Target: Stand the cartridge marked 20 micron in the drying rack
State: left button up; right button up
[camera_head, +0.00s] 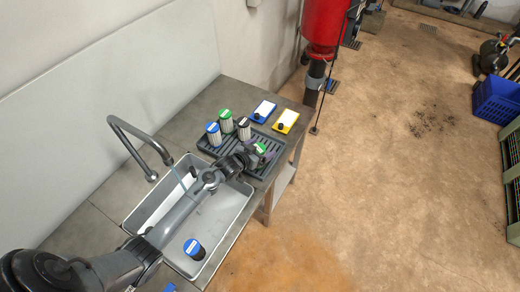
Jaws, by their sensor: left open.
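The dark drying rack (222,152) lies on the bench beside the sink. Several filter cartridges stand upright in it: one with a blue top (212,134), one with a green top (225,121) and one with a dark and white top (243,128). Another green-topped one (261,148) is at the rack's right side, partly hidden by my left gripper (255,156). My left gripper is open close to it; I cannot tell if they touch. A dark cartridge with a blue top (195,248) stands in the sink. The micron markings are too small to read. My right gripper is out of view.
The grey sink (221,226) has a curved faucet (141,142) over it, and my left arm crosses the basin. A blue tray-like item (263,111) and a yellow one (286,121) lie behind the rack. A red tank (323,25) stands beyond the bench.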

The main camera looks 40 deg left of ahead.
pick_arm(q)
jog(key=shift+r, duration=0.15)
jog(key=shift+s+r, duration=0.1)
jog(key=shift+s, duration=0.05)
jog(key=p+v, duration=0.2)
jog(key=v, duration=0.9)
jog(key=s+d+g, duration=0.3)
jog(key=s+d, duration=0.2)
jog(key=s, duration=0.3)
jog(key=s+d+r+m+g, duration=0.1)
jog(key=s+d+g, duration=0.2)
jog(key=s+d, duration=0.2)
jog(key=s+d+r+g, duration=0.1)
jog(key=s+d+g, duration=0.3)
jog(key=s, duration=0.7)
jog(key=shift+s+d+r+m, duration=0.2)
jog(key=shift+d+r+m, duration=0.1)
jog(key=shift+d, duration=0.55)
